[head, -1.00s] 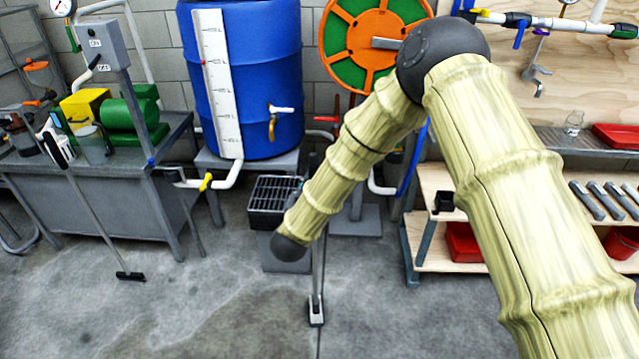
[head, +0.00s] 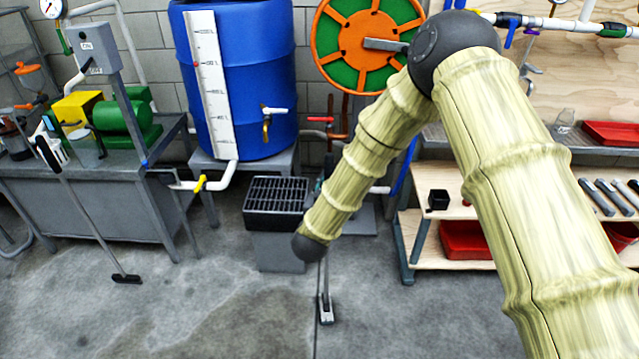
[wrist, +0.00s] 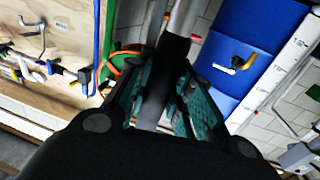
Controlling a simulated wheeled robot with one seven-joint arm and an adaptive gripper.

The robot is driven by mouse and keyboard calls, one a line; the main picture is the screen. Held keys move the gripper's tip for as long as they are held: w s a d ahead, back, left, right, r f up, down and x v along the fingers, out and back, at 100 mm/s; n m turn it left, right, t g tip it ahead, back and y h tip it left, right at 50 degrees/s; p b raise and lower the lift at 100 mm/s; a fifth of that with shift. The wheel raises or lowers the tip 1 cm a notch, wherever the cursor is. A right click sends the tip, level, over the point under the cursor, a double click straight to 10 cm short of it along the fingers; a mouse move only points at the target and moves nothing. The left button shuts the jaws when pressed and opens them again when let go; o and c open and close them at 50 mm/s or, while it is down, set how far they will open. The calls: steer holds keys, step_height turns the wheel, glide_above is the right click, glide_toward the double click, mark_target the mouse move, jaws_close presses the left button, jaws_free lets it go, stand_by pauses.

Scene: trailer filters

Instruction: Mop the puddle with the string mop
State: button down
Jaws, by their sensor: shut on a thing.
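A long-handled tool, seemingly the string mop (head: 325,308), stands near upright with its small pale and dark head low over the floor in the head view; I cannot make out strings or whether it touches. Its upper handle is hidden behind my arm. In the wrist view, my gripper (wrist: 165,105) has its teal fingers shut around the dark grip of a pole (wrist: 180,20). In the head view, my gripper is mostly hidden behind my arm. The puddle seems to be the darker wet patch (head: 245,335) on the concrete, left of the tool's head at the bottom edge.
A wringer bucket (head: 277,250) stands behind the tool, before the blue barrel (head: 240,90). A black-headed broom (head: 127,279) leans on the left bench (head: 100,215). A wooden shelf (head: 470,262) stands right. The front floor is open.

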mark_target(333, 154)
steer(key=shift+w+d, duration=0.55)
steer(key=shift+d, duration=3.2)
steer(key=shift+s+a+p, duration=0.8)
steer(key=shift+s+a, duration=0.15)
steer(key=shift+a, duration=5.95)
steer(key=shift+w+d+r+p, duration=0.1)
steer(key=shift+w+d+p, duration=0.05)
steer(key=shift+d, duration=1.05)
steer(key=shift+w+d+f+p, duration=0.1)
steer(key=shift+w+d+p, duration=0.1)
steer(key=shift+d, duration=0.95)
steer(key=shift+w+d+r+p, duration=0.1)
steer(key=shift+w+d+p, duration=0.05)
steer(key=shift+d, duration=1.05)
steer(key=shift+r+p, duration=3.75)
steer(key=shift+r, duration=2.1)
steer(key=shift+f, duration=0.1)
